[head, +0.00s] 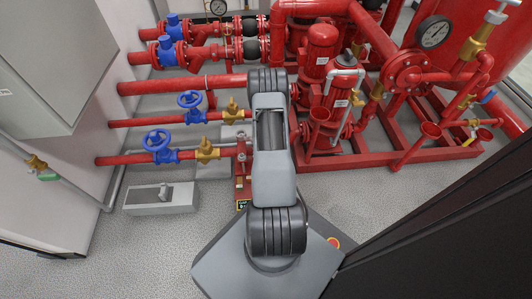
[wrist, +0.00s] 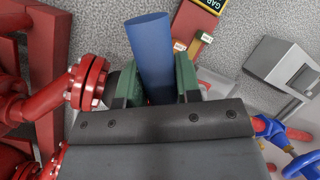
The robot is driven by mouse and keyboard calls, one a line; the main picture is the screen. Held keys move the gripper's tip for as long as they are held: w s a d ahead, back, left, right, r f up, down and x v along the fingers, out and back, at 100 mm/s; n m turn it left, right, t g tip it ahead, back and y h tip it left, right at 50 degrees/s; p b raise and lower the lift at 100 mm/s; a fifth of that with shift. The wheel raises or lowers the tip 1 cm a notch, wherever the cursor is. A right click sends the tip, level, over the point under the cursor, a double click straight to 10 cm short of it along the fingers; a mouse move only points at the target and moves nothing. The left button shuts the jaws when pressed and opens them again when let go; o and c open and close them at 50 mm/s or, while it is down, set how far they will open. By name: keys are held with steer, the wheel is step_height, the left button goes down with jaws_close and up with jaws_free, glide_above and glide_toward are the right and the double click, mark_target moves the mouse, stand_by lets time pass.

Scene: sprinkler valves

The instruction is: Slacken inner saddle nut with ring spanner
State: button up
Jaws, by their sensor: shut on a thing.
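My gripper (wrist: 155,78) has green-padded fingers shut on a thick blue bar, the handle of the ring spanner (wrist: 151,42). The spanner's ring end does not show in the wrist view. In the head view my arm hides the gripper and spanner. A red stand (head: 242,186) with small fittings on top and a yellow label at its foot stands just left of my arm, by the end of the lower red pipe. The saddle nuts are too small or hidden to tell apart. In the wrist view a red plate (wrist: 192,24) with a yellow-edged label lies beyond the handle.
Blue handwheel valves (head: 158,141) and brass fittings (head: 207,148) sit on red pipes to the left. A grey box (head: 160,197) stands on the floor. Red pumps (head: 336,105) stand right. A red flange (wrist: 90,82) is close left of the fingers in the wrist view.

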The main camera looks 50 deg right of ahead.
jaws_close()
steer(key=shift+r, duration=0.1)
steer(key=shift+r+p, duration=1.85)
steer(key=shift+r, duration=0.6)
